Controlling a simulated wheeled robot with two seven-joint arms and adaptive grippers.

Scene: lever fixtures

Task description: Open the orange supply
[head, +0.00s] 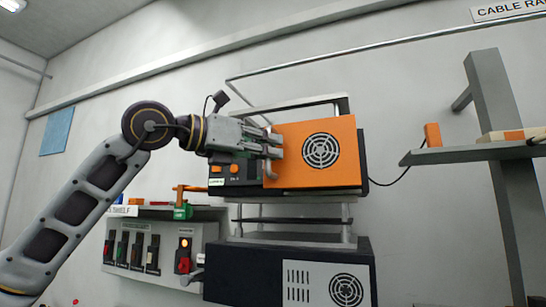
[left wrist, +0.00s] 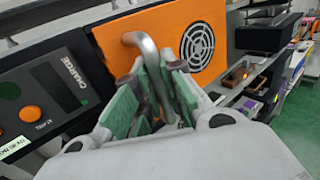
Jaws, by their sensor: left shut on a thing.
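The orange supply is a dark box with an orange front panel (head: 338,178) that has a round vent grille. In the left wrist view the orange panel (left wrist: 160,70) carries a bent grey metal handle (left wrist: 140,43). My left gripper (head: 272,146) is at the left part of the panel. In the left wrist view, the green-padded fingers of the gripper (left wrist: 155,98) are shut around the handle's bar. Whether the panel stands apart from the box is hard to tell. My right gripper is out of view.
Left of the panel are a dark control face with orange buttons (head: 215,169) and a small screen. Below stands a black unit (head: 240,272) with a grey vented panel. A grey switch panel (head: 205,232) is at lower left. A shelf (head: 450,155) juts out at right.

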